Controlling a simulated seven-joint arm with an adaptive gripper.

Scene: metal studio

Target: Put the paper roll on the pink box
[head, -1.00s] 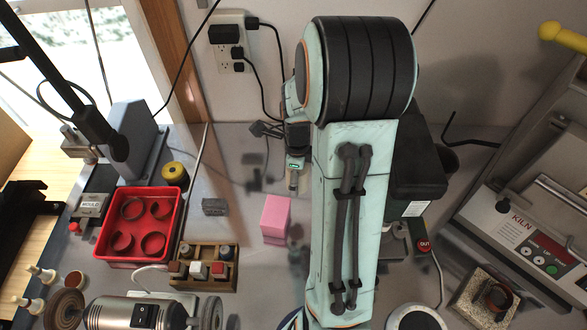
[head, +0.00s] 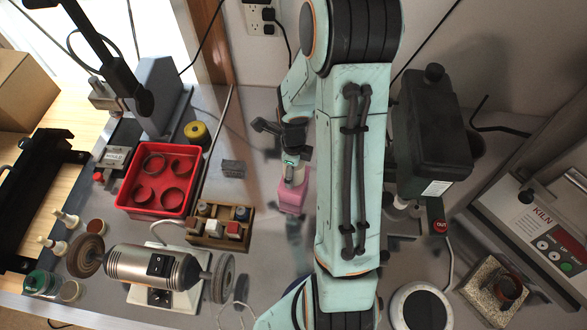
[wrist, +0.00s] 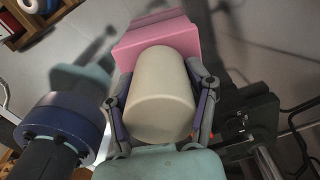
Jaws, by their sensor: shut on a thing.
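The paper roll (wrist: 158,100), a plain cream cylinder, fills the middle of the wrist view. My gripper (wrist: 160,80) is shut on it, with a finger on each side. The pink box (wrist: 158,36) shows just beyond the roll's far end; I cannot tell whether they touch. In the head view the pink box (head: 292,199) stands on the grey bench left of my arm. My gripper (head: 293,160) overlaps the box's upper part there, and the roll is small and mostly hidden.
A wooden block holder (head: 222,226) and a grey block (head: 233,168) lie left of the box. Further left are a red tray (head: 127,195) with rings and a grinder (head: 155,266). A black machine (head: 432,130) stands right of my arm. Bare bench surrounds the box.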

